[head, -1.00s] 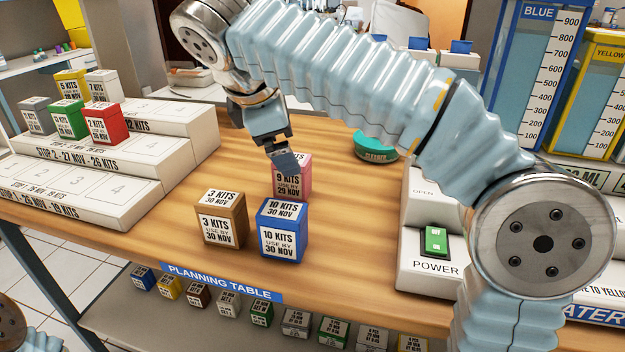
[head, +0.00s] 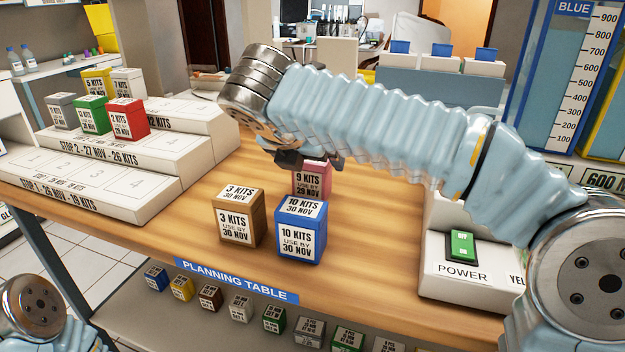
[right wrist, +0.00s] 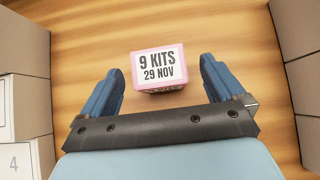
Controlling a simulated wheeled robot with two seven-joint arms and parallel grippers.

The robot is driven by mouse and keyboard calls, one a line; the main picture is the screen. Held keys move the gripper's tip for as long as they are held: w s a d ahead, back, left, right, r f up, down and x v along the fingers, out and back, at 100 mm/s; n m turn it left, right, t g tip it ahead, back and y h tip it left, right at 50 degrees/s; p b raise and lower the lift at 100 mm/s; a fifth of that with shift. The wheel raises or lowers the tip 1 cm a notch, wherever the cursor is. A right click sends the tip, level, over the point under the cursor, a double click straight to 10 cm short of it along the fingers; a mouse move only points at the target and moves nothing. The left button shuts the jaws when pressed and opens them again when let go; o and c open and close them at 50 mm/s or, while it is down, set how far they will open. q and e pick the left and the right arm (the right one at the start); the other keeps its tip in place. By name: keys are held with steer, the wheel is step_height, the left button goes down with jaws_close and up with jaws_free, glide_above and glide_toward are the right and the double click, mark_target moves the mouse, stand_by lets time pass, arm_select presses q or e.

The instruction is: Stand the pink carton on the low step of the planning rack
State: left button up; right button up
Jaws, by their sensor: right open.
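The pink carton (head: 312,180), labelled 9 KITS, 29 NOV, stands on the wooden table behind the blue carton. In the right wrist view the pink carton (right wrist: 158,68) lies between and just beyond the fingertips. My right gripper (right wrist: 160,78) is open and empty, pointing down above it, with a gap to each side. In the head view the right gripper (head: 303,160) is mostly hidden by its wrist. The white stepped planning rack (head: 150,152) stands at the left. Its low step (head: 90,188), marked STOP 1, carries no cartons. My left gripper is out of view.
A brown carton (head: 240,217) and a blue carton (head: 301,230) stand close in front of the pink one. Grey, green and red cartons (head: 127,118) occupy the middle step. A white unit with a green power switch (head: 460,246) is at right. Table between rack and cartons is clear.

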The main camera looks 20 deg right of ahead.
steer(key=b+x, duration=0.1)
steer(key=x, duration=0.4)
steer(key=shift+w+f, duration=0.1)
steer(key=shift+f, duration=0.05)
steer(key=c, duration=1.2)
